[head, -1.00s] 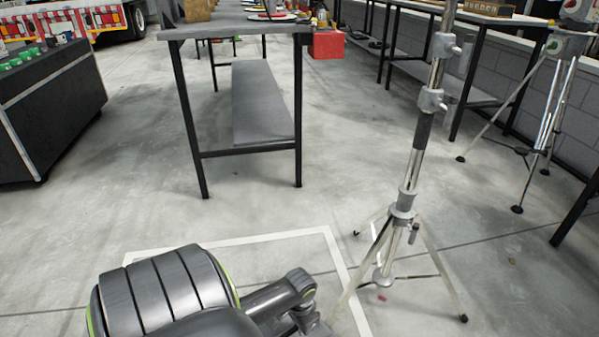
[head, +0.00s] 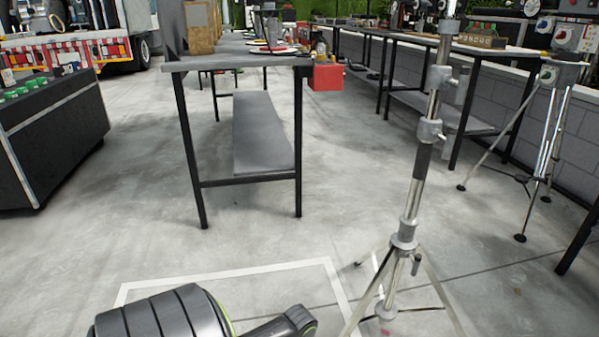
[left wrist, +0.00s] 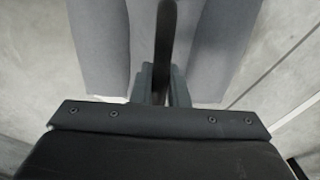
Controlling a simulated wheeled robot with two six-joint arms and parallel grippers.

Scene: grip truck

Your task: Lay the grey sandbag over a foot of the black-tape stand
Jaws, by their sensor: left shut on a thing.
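The stand (head: 404,235) is a silver pole with splayed tripod legs and a dark band of black tape (head: 422,160) on the pole. It stands upright at the right of the head view, and its leg ends are partly cut off by the lower edge. In the left wrist view the grey sandbag (left wrist: 98,45) hangs as two lobes with a dark strap (left wrist: 166,35) between them. My left gripper (left wrist: 163,78) is shut on that strap. The head view shows part of my arm but not the sandbag or either gripper.
White tape lines (head: 225,273) mark the concrete floor beside the stand. A table (head: 235,63) with a red box (head: 326,78) at its corner stands ahead. A dark cabinet (head: 55,125) is at the left; another tripod (head: 545,140) is at the right.

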